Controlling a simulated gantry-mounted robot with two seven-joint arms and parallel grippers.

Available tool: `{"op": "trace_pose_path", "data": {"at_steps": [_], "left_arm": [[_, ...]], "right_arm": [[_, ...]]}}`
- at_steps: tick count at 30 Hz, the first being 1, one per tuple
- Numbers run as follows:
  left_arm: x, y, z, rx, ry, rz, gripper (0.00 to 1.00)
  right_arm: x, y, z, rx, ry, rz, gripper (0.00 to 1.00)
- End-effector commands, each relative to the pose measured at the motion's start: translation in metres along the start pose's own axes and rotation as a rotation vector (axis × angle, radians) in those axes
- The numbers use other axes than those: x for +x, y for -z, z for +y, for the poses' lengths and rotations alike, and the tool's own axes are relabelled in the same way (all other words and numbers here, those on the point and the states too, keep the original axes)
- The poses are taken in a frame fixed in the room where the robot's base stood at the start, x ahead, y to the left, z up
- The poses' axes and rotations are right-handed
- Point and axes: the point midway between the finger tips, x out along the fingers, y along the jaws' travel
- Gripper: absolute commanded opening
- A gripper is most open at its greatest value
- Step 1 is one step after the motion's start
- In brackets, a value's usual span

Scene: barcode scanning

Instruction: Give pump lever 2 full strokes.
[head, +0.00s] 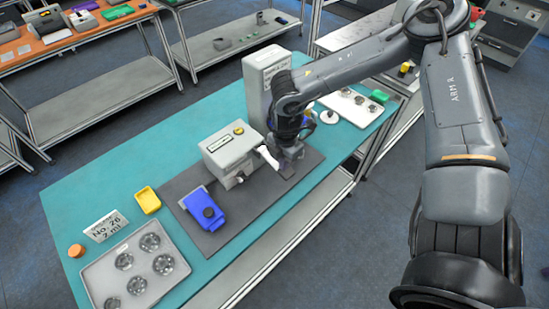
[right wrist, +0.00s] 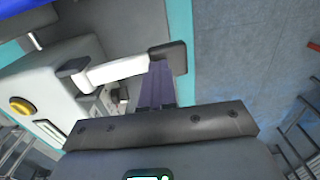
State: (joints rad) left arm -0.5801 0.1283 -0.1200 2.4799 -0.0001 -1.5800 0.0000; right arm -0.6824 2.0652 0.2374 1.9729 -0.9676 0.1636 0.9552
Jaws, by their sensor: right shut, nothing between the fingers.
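The pump is a light grey box (head: 230,150) with a yellow button, standing on a dark grey mat (head: 270,190). Its white lever (head: 267,157) sticks out to the right. In the right wrist view the lever (right wrist: 118,70) ends in a dark grip (right wrist: 170,60). My right gripper (head: 287,172) is shut and empty at the lever's outer end. In the right wrist view its fingertips (right wrist: 158,66) overlap the dark grip; I cannot tell whether they touch it. The arm and gripper hide part of the lever's end in the head view. My left gripper is out of view.
A tall grey box (head: 264,75) stands behind the pump.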

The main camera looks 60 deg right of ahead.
Motion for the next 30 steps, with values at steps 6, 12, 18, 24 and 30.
{"op": "trace_pose_path", "data": {"at_steps": [6,12,18,24,30], "left_arm": [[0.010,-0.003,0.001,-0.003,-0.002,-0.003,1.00],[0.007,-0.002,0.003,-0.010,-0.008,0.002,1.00],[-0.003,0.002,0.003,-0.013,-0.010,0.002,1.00],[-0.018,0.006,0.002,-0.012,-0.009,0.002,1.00],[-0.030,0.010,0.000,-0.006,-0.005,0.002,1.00]], "right_arm": [[0.009,0.000,0.001,0.001,-0.004,0.000,0.00],[0.007,0.000,0.002,0.001,-0.005,0.000,0.00],[-0.009,0.000,0.002,0.002,-0.006,0.000,0.00],[-0.034,0.000,0.002,0.001,-0.005,0.000,0.00],[-0.056,0.000,0.000,0.000,0.000,0.000,0.00]]}}
